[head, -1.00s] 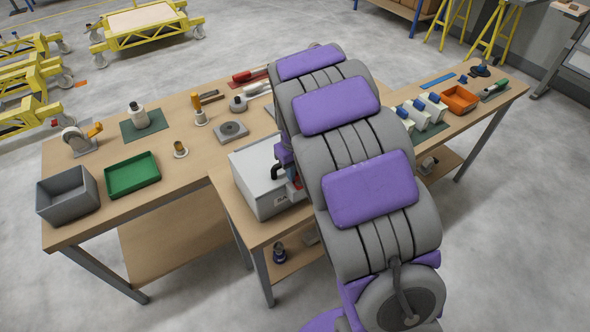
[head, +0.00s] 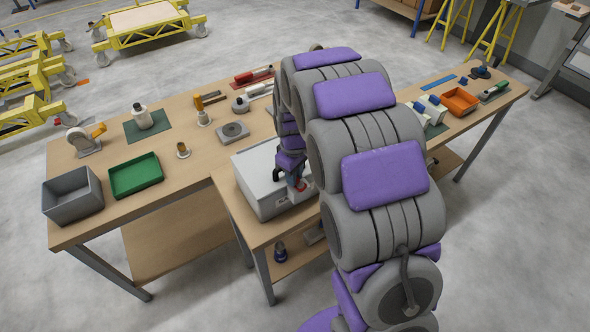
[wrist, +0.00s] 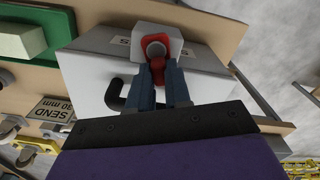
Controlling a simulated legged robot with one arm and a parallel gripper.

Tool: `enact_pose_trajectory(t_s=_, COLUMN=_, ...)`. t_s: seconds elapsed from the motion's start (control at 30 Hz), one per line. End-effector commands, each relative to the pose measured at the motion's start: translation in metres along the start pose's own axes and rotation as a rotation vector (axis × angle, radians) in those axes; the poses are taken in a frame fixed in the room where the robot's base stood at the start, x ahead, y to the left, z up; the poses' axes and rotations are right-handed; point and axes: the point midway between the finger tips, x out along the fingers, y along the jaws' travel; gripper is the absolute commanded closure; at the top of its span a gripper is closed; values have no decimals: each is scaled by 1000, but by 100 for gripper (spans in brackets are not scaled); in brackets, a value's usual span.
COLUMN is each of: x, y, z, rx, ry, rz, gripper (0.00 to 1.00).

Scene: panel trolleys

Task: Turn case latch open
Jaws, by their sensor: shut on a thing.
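The case is a light grey box (head: 258,188) on the front part of the bench, partly hidden behind my arm. Its latch is a red turning piece (wrist: 158,64) on a white mount with a red surround and a grey round pin, at the top middle of the wrist view. My gripper (wrist: 159,68) has its two blue-grey fingers closed around the red latch piece, one on each side. In the head view my gripper (head: 299,184) is at the case's right side, with a little red showing. The fingertip contact is partly hidden.
A black handle (wrist: 124,93) sticks out from the case just left of my fingers. An orange tray (head: 460,102) is at the right.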

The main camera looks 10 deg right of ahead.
Motion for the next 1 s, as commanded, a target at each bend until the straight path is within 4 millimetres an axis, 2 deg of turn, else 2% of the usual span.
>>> enact_pose_trajectory(t_s=0.6, x=-2, y=-12, z=4, rx=-582, ry=-2, rz=-4, gripper=100)
enact_pose_trajectory(t_s=1.0, x=-2, y=-15, z=7, rx=-854, ry=-1, rz=-1, gripper=100)
